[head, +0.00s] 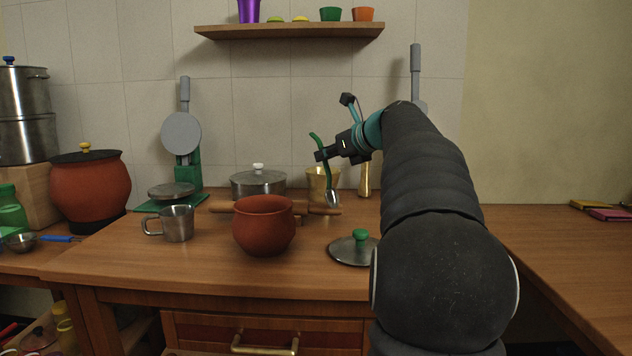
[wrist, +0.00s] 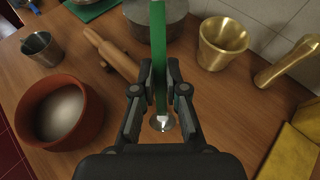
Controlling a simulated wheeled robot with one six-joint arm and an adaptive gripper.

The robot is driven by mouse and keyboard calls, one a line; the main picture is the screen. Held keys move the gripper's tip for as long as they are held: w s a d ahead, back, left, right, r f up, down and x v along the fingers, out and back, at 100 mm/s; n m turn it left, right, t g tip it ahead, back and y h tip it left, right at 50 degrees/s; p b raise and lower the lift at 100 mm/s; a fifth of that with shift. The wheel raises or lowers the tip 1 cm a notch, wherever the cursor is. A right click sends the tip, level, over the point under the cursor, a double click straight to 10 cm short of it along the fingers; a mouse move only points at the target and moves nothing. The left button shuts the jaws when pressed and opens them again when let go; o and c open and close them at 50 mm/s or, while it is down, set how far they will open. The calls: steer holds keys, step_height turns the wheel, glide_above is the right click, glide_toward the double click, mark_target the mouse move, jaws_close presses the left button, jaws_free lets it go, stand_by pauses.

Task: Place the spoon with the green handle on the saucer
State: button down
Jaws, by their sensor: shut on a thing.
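The spoon with the green handle (head: 328,168) is held up above the counter, its handle upright and slightly tilted, its metal bowl (head: 333,198) hanging down. My gripper (head: 321,155) is shut on the green handle. In the wrist view the green handle (wrist: 158,45) stands between the two fingers of my gripper (wrist: 159,92), and the spoon's bowl (wrist: 162,123) shows below them. I cannot clearly pick out a saucer in either view. A round metal lid with a green knob (head: 353,250) lies on the counter, below and in front of the spoon.
A terracotta pot (head: 263,226), a metal mug (head: 178,223) and a rolling pin (head: 222,207) stand or lie left of the spoon. A lidded pot (head: 257,182) and brass mortar (head: 317,185) are behind. A brass pestle (wrist: 284,66) and yellow cloth (wrist: 291,155) show in the wrist view.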

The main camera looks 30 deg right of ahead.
steer(key=shift+w+a+f+b, duration=0.25)
steer(key=shift+f, duration=0.6)
steer(key=shift+w+a+f+b, duration=0.2)
steer(key=shift+a+f, duration=0.1)
steer(key=shift+f, duration=0.55)
steer(key=shift+w+a+f+b, duration=0.25)
steer(key=shift+f, duration=0.6)
steer(key=shift+f, duration=0.1)
steer(key=c, duration=1.2)
jaws_free()
